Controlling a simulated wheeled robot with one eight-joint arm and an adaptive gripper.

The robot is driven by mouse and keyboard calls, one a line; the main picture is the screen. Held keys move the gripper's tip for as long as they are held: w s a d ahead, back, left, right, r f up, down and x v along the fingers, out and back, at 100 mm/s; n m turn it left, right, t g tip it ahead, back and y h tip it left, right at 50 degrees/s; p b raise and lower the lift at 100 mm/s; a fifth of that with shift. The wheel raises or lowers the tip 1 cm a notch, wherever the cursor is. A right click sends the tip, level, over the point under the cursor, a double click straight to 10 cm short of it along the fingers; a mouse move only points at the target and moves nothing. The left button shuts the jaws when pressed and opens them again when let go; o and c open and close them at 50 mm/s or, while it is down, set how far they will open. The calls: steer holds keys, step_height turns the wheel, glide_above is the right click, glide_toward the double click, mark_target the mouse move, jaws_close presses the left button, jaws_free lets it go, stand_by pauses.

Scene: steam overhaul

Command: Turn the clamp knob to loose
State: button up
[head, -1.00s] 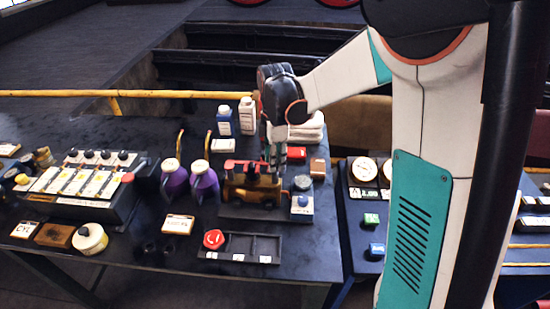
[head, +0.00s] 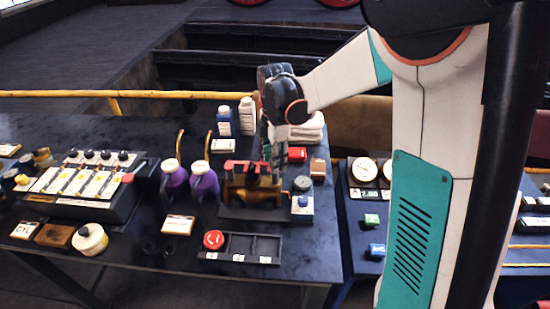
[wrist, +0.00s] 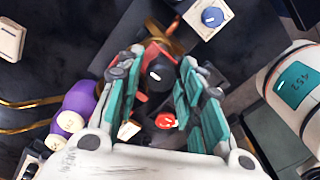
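A small brass-and-red model engine (head: 255,187) sits on a dark stand on the table. A black round knob with a pale mark (wrist: 158,73) lies between my fingers in the wrist view. A white box (head: 302,214) with a blue knob (head: 302,201) stands just right of the engine. It also shows at the top of the wrist view, its blue knob (wrist: 212,17) bearing a pale line. I cannot tell which knob is the clamp knob. My gripper (wrist: 161,68) is open above the engine, its teal-padded fingers apart; contact cannot be judged. It also shows in the head view (head: 268,152).
Purple bottles (head: 204,183) stand left of the engine, and blue and white bottles (head: 247,115) behind. A dark divided tray (head: 240,255) with a red knob (head: 213,240) lies in front. A control panel (head: 88,183) is further left. A yellow rail (head: 130,94) runs behind the table.

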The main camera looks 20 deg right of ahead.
steer(key=shift+r, duration=0.1)
step_height(320, 180, up, 12)
stand_by(0.6)
steer(key=shift+s, duration=0.1)
steer(key=s+f+m+t+b, duration=0.2)
steer(key=s+f+m+t, duration=0.1)
steer(key=s+m, duration=0.6)
steer(key=s+f+m+t+b, duration=0.3)
steer(key=s+m+t, duration=0.1)
steer(key=s+m, duration=0.6)
steer(key=shift+s+f+b, duration=0.2)
steer(key=shift+s+b, duration=0.15)
steer(key=shift+s, duration=0.9)
